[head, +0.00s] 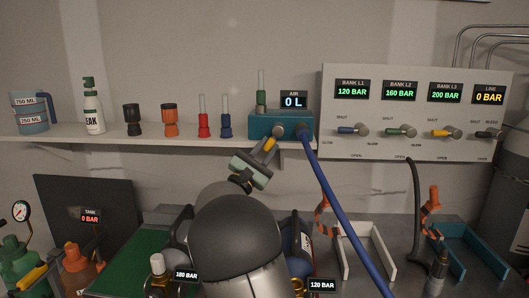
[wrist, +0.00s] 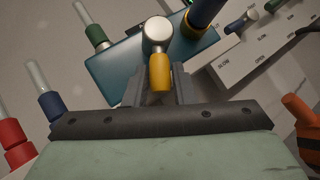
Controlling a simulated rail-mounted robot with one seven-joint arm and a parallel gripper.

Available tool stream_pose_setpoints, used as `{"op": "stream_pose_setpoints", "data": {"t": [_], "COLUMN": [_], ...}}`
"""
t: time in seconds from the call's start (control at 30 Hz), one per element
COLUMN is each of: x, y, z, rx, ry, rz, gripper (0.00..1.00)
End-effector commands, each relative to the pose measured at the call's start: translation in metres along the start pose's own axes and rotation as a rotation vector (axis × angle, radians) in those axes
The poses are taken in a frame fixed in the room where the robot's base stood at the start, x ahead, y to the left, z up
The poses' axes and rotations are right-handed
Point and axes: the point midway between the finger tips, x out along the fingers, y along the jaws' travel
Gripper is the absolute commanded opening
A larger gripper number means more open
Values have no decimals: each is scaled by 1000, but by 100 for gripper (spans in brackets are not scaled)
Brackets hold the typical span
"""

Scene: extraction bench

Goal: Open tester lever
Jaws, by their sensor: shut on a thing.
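The tester is a blue-teal box (head: 265,122) on the wall shelf, with a display reading AIR 0 L (head: 293,101) above it. Its lever has a yellow handle (head: 270,144) on a round metal hub on the box's front, and the handle points down and to the left in the head view. My gripper (head: 264,152) is shut on the yellow handle from below. In the wrist view the handle (wrist: 160,72) sits between the two grey fingers (wrist: 160,88), below the silver hub (wrist: 157,35). The handle's lower end is partly hidden by the gripper.
A blue hose (head: 335,205) runs from the tester down to the right, close to my gripper. Red (head: 204,122) and blue (head: 226,125) fittings stand on the shelf left of the tester. A valve panel (head: 420,115) is on the right.

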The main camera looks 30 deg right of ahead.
Motion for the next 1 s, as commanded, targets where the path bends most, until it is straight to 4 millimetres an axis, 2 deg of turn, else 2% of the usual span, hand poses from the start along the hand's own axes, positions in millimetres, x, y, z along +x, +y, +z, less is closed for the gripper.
{"op": "stream_pose_setpoints", "data": {"t": [0.47, 0.5, 0.57, 0.87, 1.0], "x": [0, 0, 0, -1, -11], "y": [-1, -1, -1, -1, -1], "z": [-1, -1, -1, 0, -1], "rx": [-12, -12, -12, -11, -10], "ry": [-1, -1, -1, -2, -1], "rz": [11, 10, 10, 11, 11], "gripper": [1, 26, 43, 45, 45]}}
